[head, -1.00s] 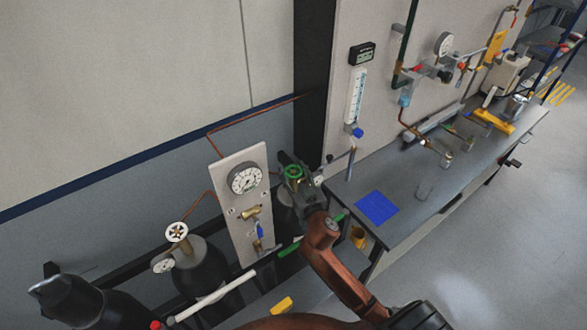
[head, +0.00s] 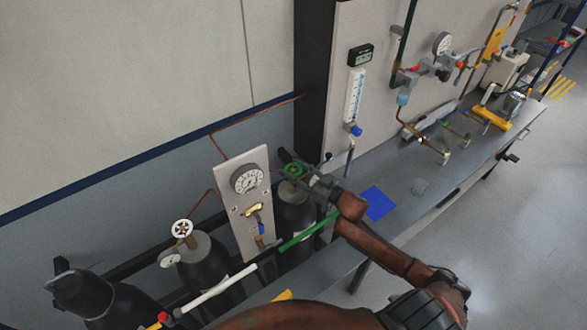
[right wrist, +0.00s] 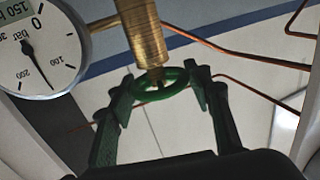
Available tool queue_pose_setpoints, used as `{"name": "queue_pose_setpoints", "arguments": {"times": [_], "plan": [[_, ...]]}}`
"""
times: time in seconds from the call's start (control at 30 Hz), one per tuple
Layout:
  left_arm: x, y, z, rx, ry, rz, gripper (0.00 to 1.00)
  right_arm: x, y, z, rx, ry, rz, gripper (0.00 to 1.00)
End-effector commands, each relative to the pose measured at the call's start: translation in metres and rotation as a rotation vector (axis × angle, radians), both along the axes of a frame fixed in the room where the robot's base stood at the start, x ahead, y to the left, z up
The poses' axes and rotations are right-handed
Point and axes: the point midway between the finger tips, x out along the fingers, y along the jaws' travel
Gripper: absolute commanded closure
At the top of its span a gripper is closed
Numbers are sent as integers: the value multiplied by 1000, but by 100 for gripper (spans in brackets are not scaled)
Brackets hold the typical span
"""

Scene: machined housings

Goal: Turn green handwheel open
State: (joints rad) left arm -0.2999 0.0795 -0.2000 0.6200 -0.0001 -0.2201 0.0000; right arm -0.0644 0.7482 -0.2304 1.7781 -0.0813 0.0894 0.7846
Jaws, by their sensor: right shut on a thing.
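The green handwheel (head: 292,170) sits on top of the dark gas cylinder (head: 295,215) just right of the gauge panel. In the right wrist view the green wheel (right wrist: 168,84) is seen close up, below a brass valve stem (right wrist: 143,35). My right gripper (head: 302,173) reaches it from the right in the head view. In the right wrist view its dark fingers (right wrist: 162,93) stand on opposite sides of the rim and are shut on the wheel. Part of the wheel is hidden by the gripper in the head view. My left gripper is not in view.
A white panel with a round gauge (head: 248,179) and a brass valve stands close left of the wheel. Another cylinder has a pale handwheel (head: 182,229). A grey bench (head: 405,215) with a blue mat (head: 378,204) lies to the right. Copper pipes run behind.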

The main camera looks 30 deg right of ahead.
Motion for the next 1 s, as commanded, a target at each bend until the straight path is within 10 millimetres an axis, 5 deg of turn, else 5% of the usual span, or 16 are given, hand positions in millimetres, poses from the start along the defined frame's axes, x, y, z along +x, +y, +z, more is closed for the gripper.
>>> {"name": "queue_pose_setpoints", "arguments": {"times": [0.33, 0.37, 0.6, 1.0], "plan": [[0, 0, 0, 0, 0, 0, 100, 0, 0, 0, -1, 0, 2, 78], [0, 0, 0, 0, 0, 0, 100, 0, 0, 0, -1, 0, 2, 53], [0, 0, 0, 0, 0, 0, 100, 0, 0, 0, -1, 0, 2, 36], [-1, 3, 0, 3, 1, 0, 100, -8, -3, -1, -1, 2, 1, 36]]}}
